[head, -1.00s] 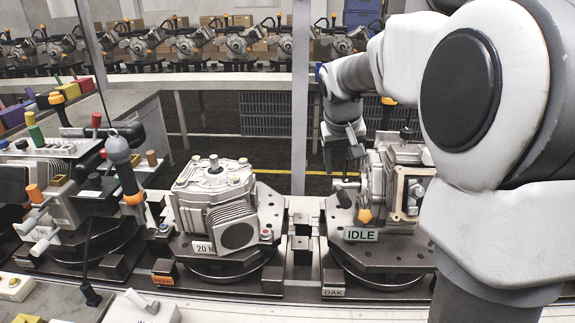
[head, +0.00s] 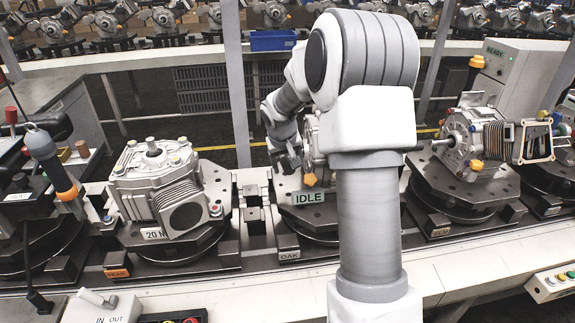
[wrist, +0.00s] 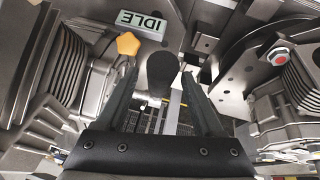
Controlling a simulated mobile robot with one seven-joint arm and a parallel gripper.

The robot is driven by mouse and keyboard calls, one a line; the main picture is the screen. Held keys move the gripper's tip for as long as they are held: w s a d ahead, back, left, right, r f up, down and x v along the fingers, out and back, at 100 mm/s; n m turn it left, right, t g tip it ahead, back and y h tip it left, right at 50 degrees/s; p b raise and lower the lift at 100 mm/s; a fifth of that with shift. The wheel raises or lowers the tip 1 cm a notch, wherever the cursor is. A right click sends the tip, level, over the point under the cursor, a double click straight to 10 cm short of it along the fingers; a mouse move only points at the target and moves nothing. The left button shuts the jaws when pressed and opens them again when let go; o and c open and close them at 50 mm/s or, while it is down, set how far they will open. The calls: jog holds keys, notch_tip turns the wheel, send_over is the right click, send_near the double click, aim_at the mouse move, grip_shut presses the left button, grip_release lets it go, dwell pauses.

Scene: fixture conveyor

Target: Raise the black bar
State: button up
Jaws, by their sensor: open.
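In the wrist view, a black bar (wrist: 163,72) with a rounded end lies between the two fingers of my gripper (wrist: 160,88). The fingers are apart, one on each side of it, and I see a gap on both sides. How the bar is mounted is hidden. In the head view my gripper (head: 291,163) points down at the fixture with the IDLE sign (head: 308,198), and my arm covers much of that fixture. I cannot make out the bar clearly there. The IDLE sign also shows in the wrist view (wrist: 142,22).
An orange knob (head: 311,179) is close by the gripper; it also shows in the wrist view (wrist: 128,44). A housing (head: 165,190) on the left fixture and another housing (head: 490,140) on the right stand on either side. A switch box (head: 100,308) is in front.

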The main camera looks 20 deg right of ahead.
jog(key=shift+w+d+f, duration=0.15)
jog(key=shift+w+f, duration=0.1)
jog(key=shift+f, duration=0.4)
grip_shut()
dwell(1.0)
